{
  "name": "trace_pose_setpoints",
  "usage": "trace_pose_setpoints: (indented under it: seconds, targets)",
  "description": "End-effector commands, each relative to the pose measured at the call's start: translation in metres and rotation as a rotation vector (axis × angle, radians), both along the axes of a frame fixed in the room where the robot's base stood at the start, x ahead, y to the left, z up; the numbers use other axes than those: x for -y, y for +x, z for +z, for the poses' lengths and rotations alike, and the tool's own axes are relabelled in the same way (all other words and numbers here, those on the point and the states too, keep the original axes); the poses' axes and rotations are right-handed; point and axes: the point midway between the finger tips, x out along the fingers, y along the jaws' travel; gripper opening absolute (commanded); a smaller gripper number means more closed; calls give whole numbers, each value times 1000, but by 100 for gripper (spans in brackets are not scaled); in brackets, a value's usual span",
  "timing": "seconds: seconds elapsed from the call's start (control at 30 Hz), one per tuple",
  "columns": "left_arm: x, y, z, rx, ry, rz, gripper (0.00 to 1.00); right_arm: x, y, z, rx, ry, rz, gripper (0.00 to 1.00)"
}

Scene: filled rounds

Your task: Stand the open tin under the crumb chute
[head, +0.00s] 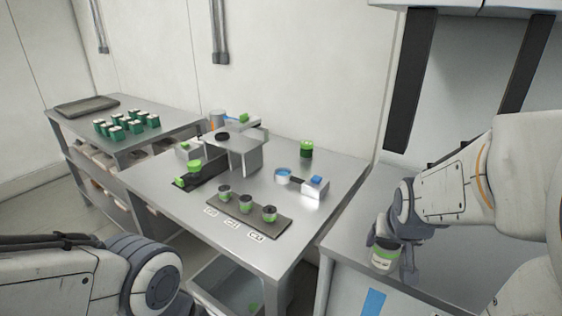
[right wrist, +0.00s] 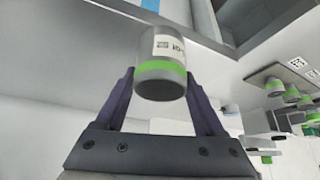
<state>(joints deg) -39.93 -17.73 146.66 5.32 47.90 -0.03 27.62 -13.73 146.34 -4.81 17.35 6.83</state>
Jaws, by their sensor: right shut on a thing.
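My right gripper (head: 386,243) is shut on a pale tin (head: 383,257) with a green band and a printed label. It holds the tin over the near-left part of the right-hand bench. In the right wrist view the tin (right wrist: 162,68) sits between the dark fingers (right wrist: 163,105), with a plain grey end toward the camera. Whether its other end is open cannot be seen. A grey metal machine (head: 247,155) stands on the middle table, well left of the gripper. I cannot tell which part is the crumb chute. My left arm shows at lower left, its gripper out of view.
A dark tray (head: 270,227) on the middle table holds three small green-banded pots, with labels in front. A green jar (head: 306,149), a blue-rimmed dish (head: 283,174) and a box with a blue top (head: 315,188) stand behind.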

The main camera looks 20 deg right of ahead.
Motion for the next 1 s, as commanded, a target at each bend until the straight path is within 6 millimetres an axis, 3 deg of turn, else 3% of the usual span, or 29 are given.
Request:
trace_pose_setpoints:
  seconds: [0.27,0.47,0.7,1.0]
  targets:
    - [0,0,58,0,0,0,50,19,19,8,-10,7,-12,6]
    - [0,0,70,0,0,0,50,37,46,3,-5,4,-10,6]
    - [0,0,89,0,0,0,50,66,98,3,-2,4,-10,6]
    - [0,0,101,0,0,0,50,79,122,2,-1,3,-7,6]
